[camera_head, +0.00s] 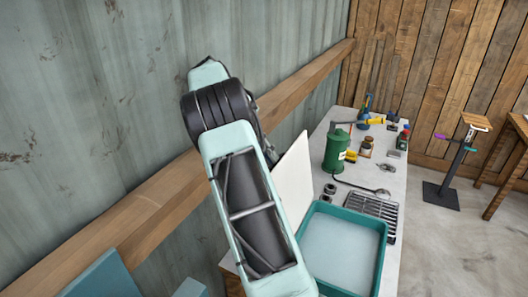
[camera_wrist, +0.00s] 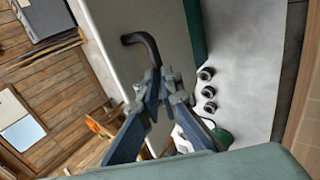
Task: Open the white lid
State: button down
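The white lid (camera_head: 293,185) stands steeply raised along the left side of the teal box (camera_head: 384,240), whose pale inside shows. In the wrist view the lid (camera_wrist: 150,95) carries a curved black handle (camera_wrist: 140,39). My gripper (camera_wrist: 163,78) has its fingertips drawn close together around the lower end of this handle, and it looks shut on it. The exact contact is partly hidden by the fingertips. In the head view my arm hides the gripper, the handle and part of the lid.
A grey table (camera_head: 398,166) holds a green canister (camera_head: 336,150), a metal rack (camera_head: 374,208), a ladle and small tools beyond the box. A corrugated wall (camera_head: 90,110) with a wooden rail stands close on the left. A thin stand (camera_head: 452,165) is at right on open floor.

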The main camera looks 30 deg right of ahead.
jog(key=shift+s+a+f+g, duration=0.1)
jog(key=shift+f+g, duration=0.05)
jog(key=shift+f, duration=0.55)
jog(key=shift+s+a+f+g, duration=0.1)
jog(key=shift+f+g, duration=0.05)
jog(key=shift+f, duration=0.5)
jog(key=shift+d, duration=0.1)
jog(key=c, duration=2.4)
grip_release()
jog(key=shift+o, duration=1.4)
jog(key=shift+s+d, duration=0.1)
jog(key=shift+d, duration=0.15)
jog(key=shift+o, duration=0.5)
jog(key=shift+w+d+f, duration=0.1)
jog(key=shift+w+d, duration=0.1)
jog(key=shift+d, duration=0.05)
notch_tip(320, 180, up, 11)
jog(key=shift+a+f, duration=0.2)
jog(key=shift+a, duration=0.05)
jog(key=shift+a, duration=0.1)
